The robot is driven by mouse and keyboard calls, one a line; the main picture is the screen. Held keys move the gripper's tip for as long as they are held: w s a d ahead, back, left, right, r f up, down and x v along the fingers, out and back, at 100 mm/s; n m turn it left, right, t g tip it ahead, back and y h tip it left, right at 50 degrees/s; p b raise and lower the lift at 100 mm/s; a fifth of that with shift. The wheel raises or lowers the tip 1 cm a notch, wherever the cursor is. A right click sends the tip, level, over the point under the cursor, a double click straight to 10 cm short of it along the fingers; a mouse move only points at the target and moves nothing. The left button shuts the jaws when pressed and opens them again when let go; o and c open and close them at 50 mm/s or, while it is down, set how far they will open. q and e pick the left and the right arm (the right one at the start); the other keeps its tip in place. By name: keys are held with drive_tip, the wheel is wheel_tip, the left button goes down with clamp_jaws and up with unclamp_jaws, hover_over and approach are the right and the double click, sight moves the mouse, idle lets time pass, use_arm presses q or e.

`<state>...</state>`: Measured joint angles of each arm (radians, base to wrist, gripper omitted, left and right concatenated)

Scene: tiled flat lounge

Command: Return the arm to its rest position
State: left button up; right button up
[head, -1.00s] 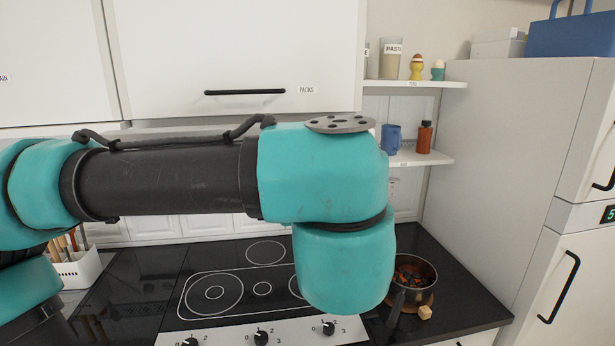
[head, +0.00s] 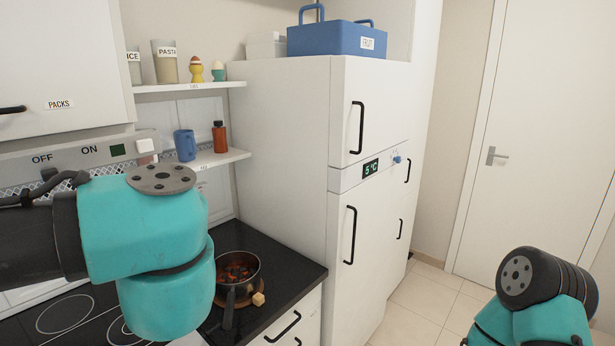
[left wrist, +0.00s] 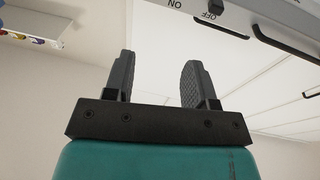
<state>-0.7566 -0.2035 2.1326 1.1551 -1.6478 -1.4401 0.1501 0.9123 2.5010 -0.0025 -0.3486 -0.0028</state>
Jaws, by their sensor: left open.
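My left arm (head: 150,235) reaches in from the left in the head view, in front of the hob and wall; its fingers are not visible there. In the left wrist view my left gripper (left wrist: 158,80) is open, its two dark fingers apart with nothing between them.
A pot (head: 238,275) with dark red contents stands on the black counter (head: 285,265), close to my left arm. Shelves (head: 215,160) hold a blue mug and a bottle. A tall white fridge (head: 345,200) bounds the counter's right. Open tiled floor (head: 425,300) lies before the door (head: 530,150).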

use_arm(q)
drive_tip(key=w+d+f+m+t+h, duration=0.3)
drive_tip(key=w+d+f+m+h, duration=0.15)
drive_tip(key=w+f, duration=0.35)
drive_tip(key=w+d+f+m+t+h, duration=0.35)
drive_tip(key=w+d+f+h, duration=0.2)
drive_tip(key=w, duration=0.45)
drive_tip(key=w+d+f+m+g+h, duration=0.2)
drive_tip(key=w+f+g+h, duration=0.15)
drive_tip(key=f, duration=0.75)
drive_tip(key=w+d+f+m+g+h, duration=0.15)
drive_tip(key=f+h, duration=0.25)
drive_tip(key=f, duration=0.6)
drive_tip(key=s+f+g+h, duration=0.1)
drive_tip(key=s+f+g, duration=0.25)
drive_tip(key=f, duration=0.85)
drive_tip(key=s+f+g+h, duration=0.15)
drive_tip(key=f+g, duration=0.25)
drive_tip(key=f, duration=0.8)
drive_tip(key=s+a+f+n+g, duration=0.1)
drive_tip(key=s+a+f+g, duration=0.2)
drive_tip(key=s, duration=0.6)
drive_tip(key=s+a+f+n+g+y, duration=0.1)
drive_tip(key=s+a+f+n+g, duration=0.1)
drive_tip(key=s+f, duration=0.6)
drive_tip(key=s+a+g, duration=0.1)
drive_tip(key=s+a, duration=0.1)
drive_tip(key=shift+a+f+g, duration=0.25)
drive_tip(key=shift+a+g, duration=0.15)
